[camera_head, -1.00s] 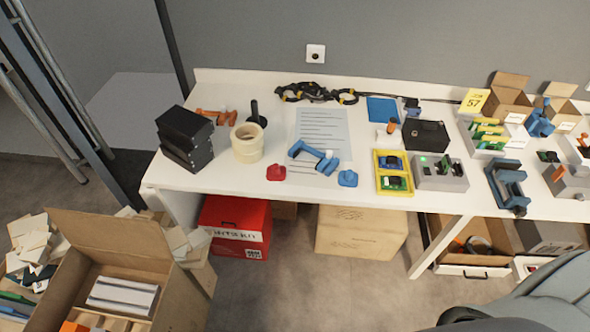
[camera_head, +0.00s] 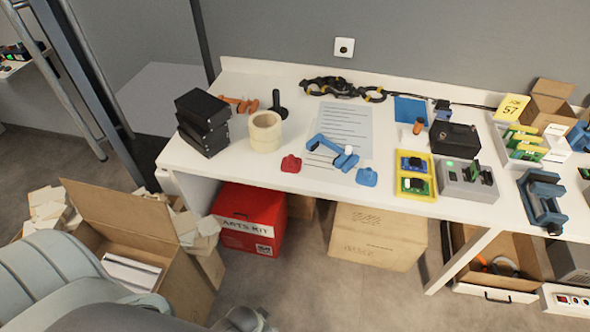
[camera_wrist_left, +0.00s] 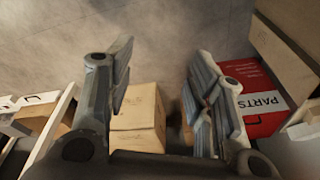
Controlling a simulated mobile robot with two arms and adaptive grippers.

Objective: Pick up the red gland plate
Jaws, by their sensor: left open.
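The red gland plate (camera_head: 291,163) is a small red piece lying on the white table near its front edge, left of a similar blue piece (camera_head: 366,177). It does not show in the left wrist view. My left gripper (camera_wrist_left: 164,55) is open and empty in the left wrist view, with its two fingers wide apart. Floor and cartons lie beyond the fingers. In the head view, parts of my arm fill the lower left, well short of the gland plate; the fingers cannot be made out there. My right gripper is not in view.
On the table (camera_head: 225,173), black boxes (camera_head: 204,123) and tape rolls (camera_head: 265,132) stand left of the plate; a blue tool (camera_head: 325,147) and a yellow tray (camera_head: 416,174) are to the right. A red parts kit box (camera_head: 248,220) and a carton (camera_head: 378,236) sit beneath.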

